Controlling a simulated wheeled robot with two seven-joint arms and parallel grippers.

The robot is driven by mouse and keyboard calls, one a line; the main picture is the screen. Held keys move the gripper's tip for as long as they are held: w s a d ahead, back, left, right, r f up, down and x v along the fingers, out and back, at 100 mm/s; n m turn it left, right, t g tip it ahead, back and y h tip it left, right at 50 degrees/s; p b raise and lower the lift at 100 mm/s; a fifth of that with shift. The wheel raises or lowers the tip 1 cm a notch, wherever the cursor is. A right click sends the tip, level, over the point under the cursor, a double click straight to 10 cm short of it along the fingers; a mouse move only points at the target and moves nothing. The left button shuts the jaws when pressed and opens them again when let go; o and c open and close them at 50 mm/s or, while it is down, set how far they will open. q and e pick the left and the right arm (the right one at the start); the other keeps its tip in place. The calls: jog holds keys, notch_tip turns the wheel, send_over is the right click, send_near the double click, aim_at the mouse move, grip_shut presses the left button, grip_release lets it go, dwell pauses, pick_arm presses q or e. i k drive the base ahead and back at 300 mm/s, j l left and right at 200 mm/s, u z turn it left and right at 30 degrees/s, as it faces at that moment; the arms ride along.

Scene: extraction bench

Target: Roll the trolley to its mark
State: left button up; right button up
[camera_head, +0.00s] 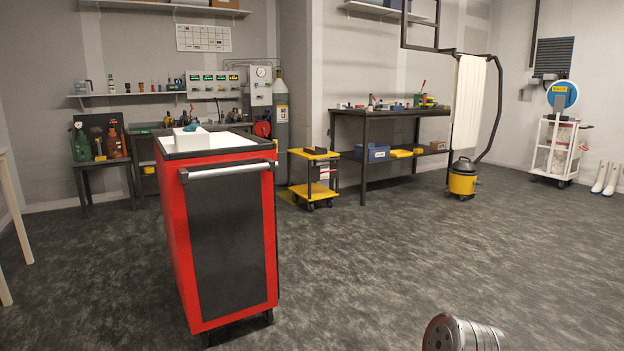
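A red trolley (178,237) with a dark front panel stands upright on the floor at left of centre, close to me. Its pale handle bar (228,170) runs across the near side at the top. A white tray or box (197,140) and a small blue item lie in its top. Its small dark wheels show at the bottom. Neither of my grippers is in view, and nothing is seen touching the handle.
A yellow cart (315,193) stands behind the trolley at right, before a dark bench (366,168). A yellow vacuum (462,183) and white cart (552,150) stand farther right. A metal cylinder is at the bottom edge. Open floor (420,240) lies to the right.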

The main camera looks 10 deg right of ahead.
aim_at(310, 192)
jog(key=i+l+z, duration=0.35)
jog(key=i, duration=0.5)
jog(key=i+l+z, duration=0.4)
jog(key=i, duration=0.5)
jog(key=i+j+z, duration=0.15)
jog(key=i+z, duration=0.2)
jog(key=i, duration=0.55)
jog(key=i+u, duration=0.25)
jog(key=i, duration=0.3)
jog(key=i+u, duration=0.25)
jog(key=i, duration=0.3)
jog(key=i+l+u, duration=0.25)
jog(key=i, duration=0.25)
